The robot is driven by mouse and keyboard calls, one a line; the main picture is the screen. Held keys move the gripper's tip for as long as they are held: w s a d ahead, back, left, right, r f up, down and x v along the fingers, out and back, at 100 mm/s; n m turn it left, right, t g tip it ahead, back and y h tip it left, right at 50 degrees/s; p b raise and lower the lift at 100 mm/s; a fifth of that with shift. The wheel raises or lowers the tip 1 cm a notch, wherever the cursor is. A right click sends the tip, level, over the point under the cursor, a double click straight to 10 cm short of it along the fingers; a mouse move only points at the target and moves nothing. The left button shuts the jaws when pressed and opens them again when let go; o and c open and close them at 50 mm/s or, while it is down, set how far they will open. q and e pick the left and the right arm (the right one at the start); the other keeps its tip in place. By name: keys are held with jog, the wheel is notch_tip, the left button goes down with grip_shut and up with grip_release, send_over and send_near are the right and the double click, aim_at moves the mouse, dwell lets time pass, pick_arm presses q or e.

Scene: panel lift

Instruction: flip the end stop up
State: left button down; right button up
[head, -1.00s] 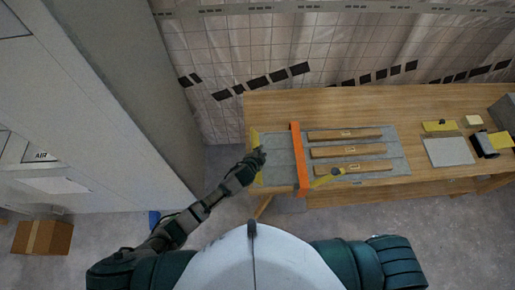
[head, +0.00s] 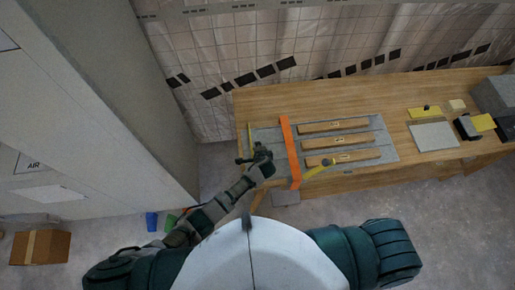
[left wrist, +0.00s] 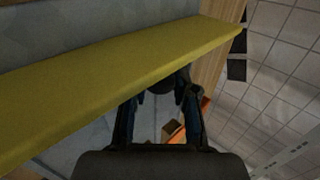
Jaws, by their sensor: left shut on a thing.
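The yellow end stop (head: 250,138) is a narrow bar at the left end of the grey bed on the bench; it looks thin from above. In the left wrist view the end stop (left wrist: 110,80) is a long yellow plate slanting across the picture, close in front of my fingers. My left gripper (head: 254,156) is at the near part of the end stop and is shut on it. My right gripper is out of view.
An orange bar (head: 289,150) crosses the bed (head: 268,138) just right of my gripper. Three wooden strips (head: 335,125) lie beyond it, with a yellow-handled lever (head: 318,169) at the front. A grey plate (head: 434,136) and small items lie right. A tall cabinet stands left.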

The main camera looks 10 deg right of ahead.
pick_arm(q)
jog(key=shift+s+d+f, duration=0.1)
jog(key=shift+s, duration=0.05)
jog(key=c, duration=0.9)
grip_release()
jog(key=shift+c, duration=0.2)
jog(key=shift+d, duration=0.2)
jog(key=v, duration=1.1)
jog(key=shift+s+r, duration=0.15)
jog(key=shift+r, duration=0.15)
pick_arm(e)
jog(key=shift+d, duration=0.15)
pick_arm(q)
jog(key=shift+a, duration=0.1)
